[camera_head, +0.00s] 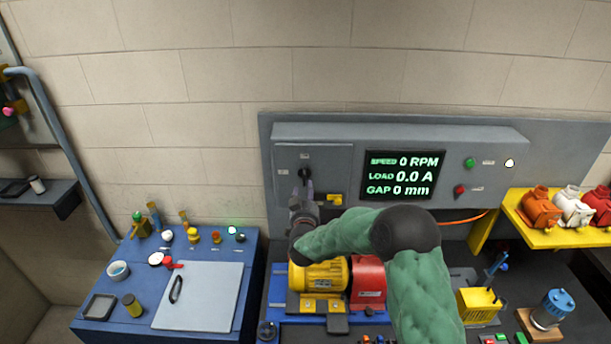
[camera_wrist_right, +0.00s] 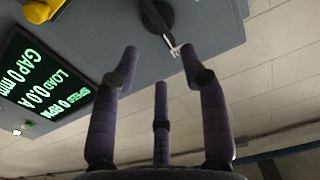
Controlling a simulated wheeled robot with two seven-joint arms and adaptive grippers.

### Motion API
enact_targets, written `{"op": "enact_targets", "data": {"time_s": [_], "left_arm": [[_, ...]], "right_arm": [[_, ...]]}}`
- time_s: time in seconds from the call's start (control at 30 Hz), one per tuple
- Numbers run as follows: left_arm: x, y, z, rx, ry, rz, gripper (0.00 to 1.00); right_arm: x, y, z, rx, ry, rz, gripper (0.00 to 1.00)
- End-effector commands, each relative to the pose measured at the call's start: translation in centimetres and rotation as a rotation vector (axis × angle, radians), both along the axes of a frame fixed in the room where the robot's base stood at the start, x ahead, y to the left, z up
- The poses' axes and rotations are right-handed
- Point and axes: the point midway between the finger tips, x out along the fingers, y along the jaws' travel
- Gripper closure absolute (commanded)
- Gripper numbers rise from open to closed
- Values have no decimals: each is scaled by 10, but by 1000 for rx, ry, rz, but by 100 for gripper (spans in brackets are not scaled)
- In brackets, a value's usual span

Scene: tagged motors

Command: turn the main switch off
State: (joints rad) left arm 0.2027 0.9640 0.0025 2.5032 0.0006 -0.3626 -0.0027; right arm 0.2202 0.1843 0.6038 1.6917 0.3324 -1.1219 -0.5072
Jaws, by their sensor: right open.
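The main switch (camera_head: 305,173) is a black rotary knob on the grey panel box (camera_head: 330,160) at the left of the wall panel. In the right wrist view the switch (camera_wrist_right: 157,15) shows at the top, with a small pale tag or mark by its handle end. My right gripper (camera_head: 301,192) is just below the switch in the head view, with fingers pointing up at it. In the right wrist view its dark fingers (camera_wrist_right: 160,58) are spread and empty, apart from the knob as far as I can tell. My left gripper is not in view.
The display (camera_head: 403,175) reads 0 RPM, 0.0 A, 0 mm. A yellow part (camera_head: 335,199) sits right of the switch. Below my right arm are a yellow motor (camera_head: 318,276) and red housing (camera_head: 368,278). A blue bench (camera_head: 105,312) with small items stands left.

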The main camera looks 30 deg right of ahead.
Motion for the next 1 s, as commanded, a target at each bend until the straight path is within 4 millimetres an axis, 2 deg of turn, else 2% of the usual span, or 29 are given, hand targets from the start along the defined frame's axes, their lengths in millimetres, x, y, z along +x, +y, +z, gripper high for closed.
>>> {"op": "enact_targets", "data": {"time_s": [0.3,0.5,0.7,1.0], "left_arm": [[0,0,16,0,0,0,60],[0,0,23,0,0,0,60],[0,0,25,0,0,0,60],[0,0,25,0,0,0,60]], "right_arm": [[44,-27,1,2,1,0,56],[64,-39,1,1,-1,1,56],[73,-45,0,1,0,2,56],[74,-45,-1,2,1,2,56]]}}
